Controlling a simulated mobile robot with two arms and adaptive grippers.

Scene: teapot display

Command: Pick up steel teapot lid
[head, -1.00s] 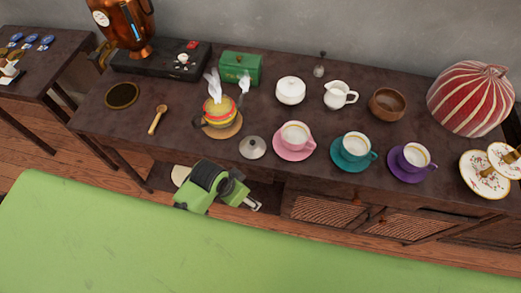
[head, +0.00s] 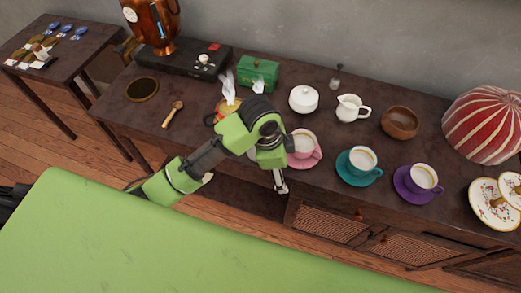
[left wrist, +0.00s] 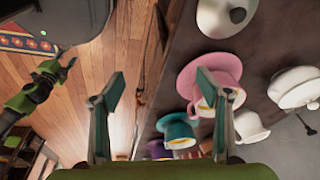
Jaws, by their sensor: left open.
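The steel teapot lid (left wrist: 222,20), a pale grey disc with a dark knob, lies on the dark wooden sideboard at the top right of the left wrist view. That gripper is over the sideboard's front edge, left of the pink cup. In the left wrist view its two fingers (left wrist: 163,95) are wide apart with nothing between them, and the lid is beyond the right finger. The striped teapot (head: 222,110) is partly covered by my left arm. My right gripper (left wrist: 56,70) shows small at the left wrist view's left.
The pink cup (head: 304,145), teal cup (head: 362,160) and purple cup (head: 424,177) stand on saucers to the right. A white sugar bowl (head: 303,100) and creamer (head: 352,108) stand behind. A wooden spoon (head: 172,115) lies left. The green surface (head: 200,245) is bare.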

